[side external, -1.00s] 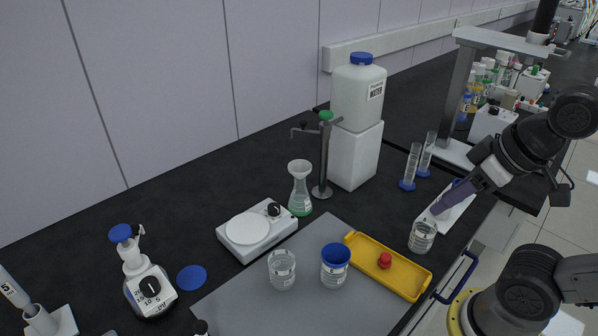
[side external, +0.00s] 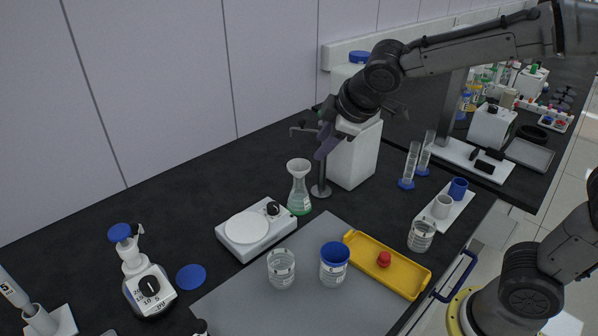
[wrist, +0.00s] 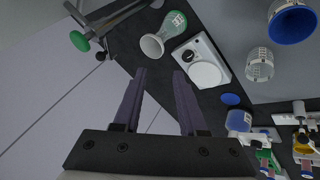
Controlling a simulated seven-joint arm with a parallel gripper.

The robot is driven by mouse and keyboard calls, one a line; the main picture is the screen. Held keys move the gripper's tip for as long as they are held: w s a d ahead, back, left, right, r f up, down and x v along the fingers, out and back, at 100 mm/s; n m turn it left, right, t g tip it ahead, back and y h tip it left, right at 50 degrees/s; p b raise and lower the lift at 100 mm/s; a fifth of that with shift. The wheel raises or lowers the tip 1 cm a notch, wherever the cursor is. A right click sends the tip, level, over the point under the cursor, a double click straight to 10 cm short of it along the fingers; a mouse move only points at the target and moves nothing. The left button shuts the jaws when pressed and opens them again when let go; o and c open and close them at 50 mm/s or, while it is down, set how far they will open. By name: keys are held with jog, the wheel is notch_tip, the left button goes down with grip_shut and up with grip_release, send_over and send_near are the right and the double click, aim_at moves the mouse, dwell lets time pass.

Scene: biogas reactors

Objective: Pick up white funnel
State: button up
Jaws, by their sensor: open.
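The white funnel (side external: 299,168) sits mouth up in the neck of a conical flask (side external: 299,200) with green liquid. In the wrist view the funnel (wrist: 152,46) lies just beyond my fingertips, with the flask (wrist: 172,24) behind it. My gripper (side external: 322,152) is open and empty, above and to the right of the funnel in the side view, apart from it. Its two purple fingers (wrist: 160,74) show spread in the wrist view. Nothing hides the funnel's rim.
A metal stand with a green knob (wrist: 80,41) is close beside the flask. A white stirrer plate (side external: 255,232) stands in front. The white block (side external: 354,158) with a water container is behind my gripper. Beakers and a yellow tray (side external: 405,283) are at front right.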

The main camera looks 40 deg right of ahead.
send_near(297, 177)
jog(key=shift+x, duration=3.35)
jog(key=shift+d, duration=0.15)
grip_shut()
jog(key=shift+r, duration=0.1)
